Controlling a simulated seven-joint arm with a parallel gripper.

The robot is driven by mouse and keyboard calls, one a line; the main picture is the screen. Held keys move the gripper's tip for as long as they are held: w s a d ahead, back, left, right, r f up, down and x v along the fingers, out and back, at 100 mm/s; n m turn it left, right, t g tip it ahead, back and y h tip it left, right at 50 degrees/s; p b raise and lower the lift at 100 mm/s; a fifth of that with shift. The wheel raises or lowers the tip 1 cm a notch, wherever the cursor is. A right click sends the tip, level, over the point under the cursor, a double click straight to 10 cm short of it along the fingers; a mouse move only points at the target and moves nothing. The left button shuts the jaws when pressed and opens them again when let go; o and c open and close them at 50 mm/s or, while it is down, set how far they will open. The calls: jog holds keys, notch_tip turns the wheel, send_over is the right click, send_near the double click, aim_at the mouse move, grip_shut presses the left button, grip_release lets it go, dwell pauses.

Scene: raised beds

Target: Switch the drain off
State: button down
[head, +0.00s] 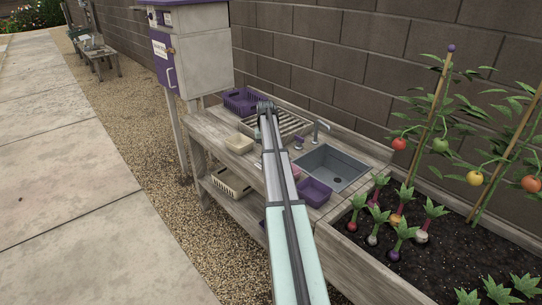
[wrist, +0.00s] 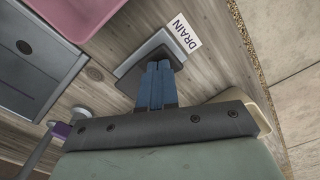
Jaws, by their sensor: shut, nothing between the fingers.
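The drain switch's grey base plate (wrist: 128,66) lies on the wooden bench beside a white label reading DRAIN (wrist: 187,37), in the wrist view. My gripper (wrist: 161,66) has its blue fingers shut together with nothing between them. The fingertips are over the plate, in front of the switch's middle. They hide the lever, so I cannot tell its position or whether they touch it. In the head view my arm reaches over the bench and hides the switch; the fingertips do not show there.
The grey sink (head: 333,165) and tap (head: 318,130) are right of my arm. A purple tub (head: 315,191) stands at the bench's front. A cream tub (head: 239,143) and purple basket (head: 242,101) are left. A pink tray (wrist: 82,14) is close by. Planted bed (head: 390,262) at right.

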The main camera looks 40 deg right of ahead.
jog(key=shift+r, duration=0.1)
notch_tip(320, 180, up, 7)
dwell(1.1)
dwell(0.4)
